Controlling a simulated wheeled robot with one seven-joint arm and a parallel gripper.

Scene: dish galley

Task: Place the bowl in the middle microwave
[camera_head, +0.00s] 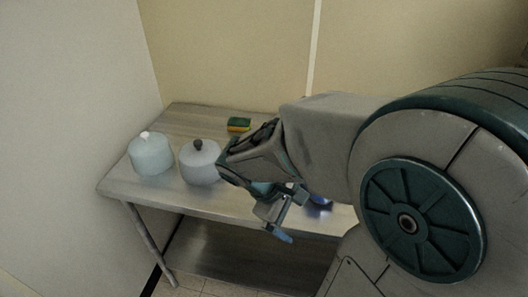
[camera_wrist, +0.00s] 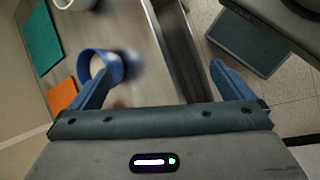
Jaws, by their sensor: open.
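My gripper (camera_wrist: 158,78) is open, with its two blue fingers spread wide and nothing between the tips. In the head view my gripper (camera_head: 280,222) hangs over the table's front edge. A blue round-rimmed object (camera_wrist: 88,66) is by the left finger in the wrist view, partly covered by it; I cannot tell whether it is a bowl or a mug. A white rounded vessel (camera_wrist: 75,4), perhaps a bowl, is cut off by the top edge of that view. No microwave shows in either view.
A metal table (camera_head: 150,192) stands against the walls. On it are a pale pot (camera_head: 151,155) with a white knob, a grey pot (camera_head: 199,164) with a dark knob and a green-yellow sponge (camera_head: 239,125). My arm hides the table's right part. Tiled floor (camera_wrist: 275,90) lies beyond the edge.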

